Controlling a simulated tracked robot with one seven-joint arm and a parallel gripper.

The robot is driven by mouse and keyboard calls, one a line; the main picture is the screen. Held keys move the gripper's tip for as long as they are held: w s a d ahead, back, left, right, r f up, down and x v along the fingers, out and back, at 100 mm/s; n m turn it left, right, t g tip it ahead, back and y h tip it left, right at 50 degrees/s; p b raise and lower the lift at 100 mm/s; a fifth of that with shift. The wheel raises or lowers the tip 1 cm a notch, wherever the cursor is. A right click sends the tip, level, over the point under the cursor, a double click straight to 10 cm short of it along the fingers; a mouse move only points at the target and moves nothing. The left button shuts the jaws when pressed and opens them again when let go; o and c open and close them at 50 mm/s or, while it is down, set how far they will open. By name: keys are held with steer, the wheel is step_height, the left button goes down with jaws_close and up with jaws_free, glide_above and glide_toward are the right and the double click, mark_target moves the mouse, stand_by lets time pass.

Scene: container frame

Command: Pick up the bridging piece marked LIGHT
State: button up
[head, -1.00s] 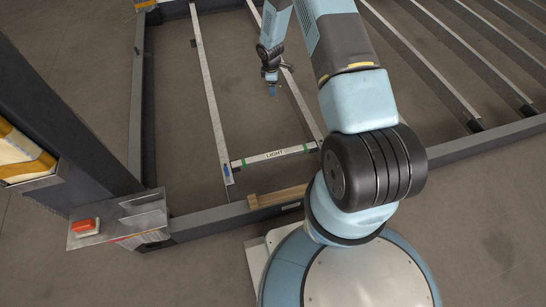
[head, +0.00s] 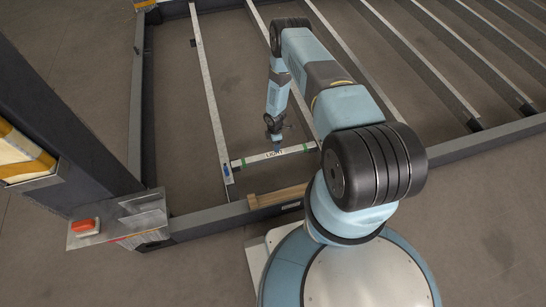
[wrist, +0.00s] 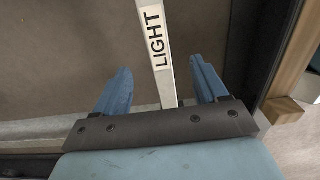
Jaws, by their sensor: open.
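The bridging piece marked LIGHT (head: 256,158) is a pale bar with green bands near its ends. It spans between two long metal rails in the head view. In the wrist view the bar (wrist: 155,45) runs upright in the picture, its LIGHT label facing the camera. My gripper (head: 277,148) is over the middle of the bar in the head view. In the wrist view its two blue fingers (wrist: 161,84) are apart, one on each side of the bar. The gap in height between fingertips and bar is hard to tell.
A wooden block (head: 277,196) lies on the dark frame beam in front of the bar. A dark post and a red button (head: 84,226) on a metal plate stand at left. More rails (head: 440,75) lie to the right. Bare floor shows between the rails.

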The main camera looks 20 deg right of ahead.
mark_target(274, 153)
step_height(274, 153, down, 7)
steer(key=shift+r, duration=0.2)
steer(key=shift+w+d+f, duration=0.1)
steer(key=shift+w+f, duration=0.05)
steer(key=shift+f, duration=1.25)
steer(key=shift+w+f, duration=0.1)
steer(key=shift+f, duration=1.3)
jaws_close()
